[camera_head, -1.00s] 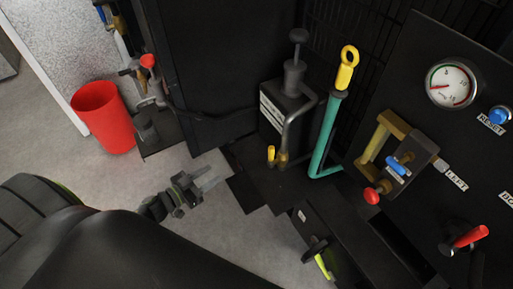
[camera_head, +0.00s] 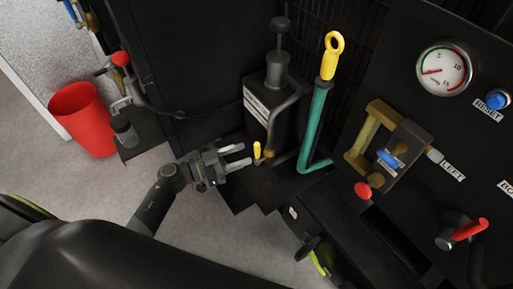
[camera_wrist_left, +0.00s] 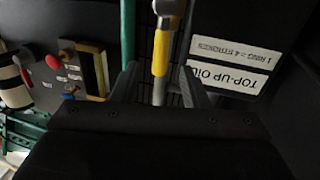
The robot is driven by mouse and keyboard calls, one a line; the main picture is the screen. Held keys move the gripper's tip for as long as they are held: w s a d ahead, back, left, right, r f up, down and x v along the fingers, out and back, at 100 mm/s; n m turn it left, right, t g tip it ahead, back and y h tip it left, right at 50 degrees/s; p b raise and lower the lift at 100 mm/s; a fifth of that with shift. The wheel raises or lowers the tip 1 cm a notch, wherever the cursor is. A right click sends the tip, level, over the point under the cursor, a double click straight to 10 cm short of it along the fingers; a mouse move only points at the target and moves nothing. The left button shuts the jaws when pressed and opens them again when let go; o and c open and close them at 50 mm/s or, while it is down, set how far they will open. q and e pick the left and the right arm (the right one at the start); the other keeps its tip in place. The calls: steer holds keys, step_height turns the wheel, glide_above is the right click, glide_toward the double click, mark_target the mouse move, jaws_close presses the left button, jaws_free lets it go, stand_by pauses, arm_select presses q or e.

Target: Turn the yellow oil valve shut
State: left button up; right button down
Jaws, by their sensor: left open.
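The yellow oil valve handle (camera_head: 257,150) stands upright on the pipe at the foot of the black oil unit (camera_head: 268,108). My left gripper (camera_head: 243,155) is open, its two fingers pointing right at the handle, tips close beside it. In the left wrist view, the yellow handle (camera_wrist_left: 161,50) shows between and beyond the open fingers (camera_wrist_left: 160,78), with a brass fitting (camera_wrist_left: 167,8) at its end. No grip on the handle shows. My right gripper is not in view.
A teal lever (camera_head: 318,125) with a yellow ring top rises just right of the valve. The control panel (camera_head: 410,45) with a gauge (camera_head: 443,70) and red lever (camera_head: 469,230) is at right. A red bin (camera_head: 82,120) stands on the floor at left.

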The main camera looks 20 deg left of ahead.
mark_target(256, 149)
arm_select(q)
steer(key=x, duration=0.5)
steer(key=shift+w+d, duration=0.25)
steer(key=shift+d, duration=0.05)
jaws_close()
